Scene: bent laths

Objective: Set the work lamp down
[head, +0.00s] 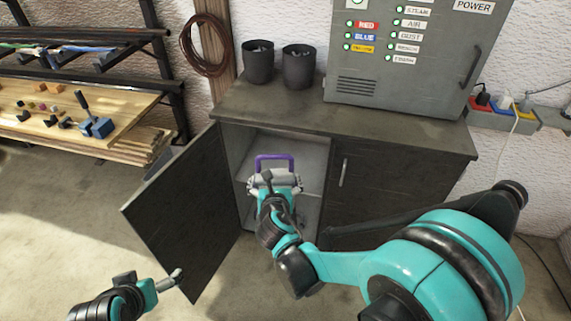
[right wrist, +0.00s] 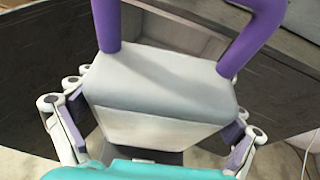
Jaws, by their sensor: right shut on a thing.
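The work lamp has a grey-white body (right wrist: 160,85) and a purple handle (head: 275,157). My right gripper (head: 274,184) is shut on the lamp's body. In the right wrist view its fingers press on both sides of the body, with the handle pointing away. In the head view the lamp is at the open left half of the dark cabinet (head: 390,190), around the height of the inner shelf (head: 305,172). I cannot tell whether it touches the shelf; its underside is hidden. My left gripper (head: 168,281) is at lower left, away from the lamp; its jaws are too small to read.
The open cabinet door (head: 180,215) swings out to the left, between my left gripper and the opening. The right door is shut. Two dark cups (head: 298,68) and a grey control box (head: 410,60) stand on the cabinet top. A wooden bench (head: 45,125) holds tools at left.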

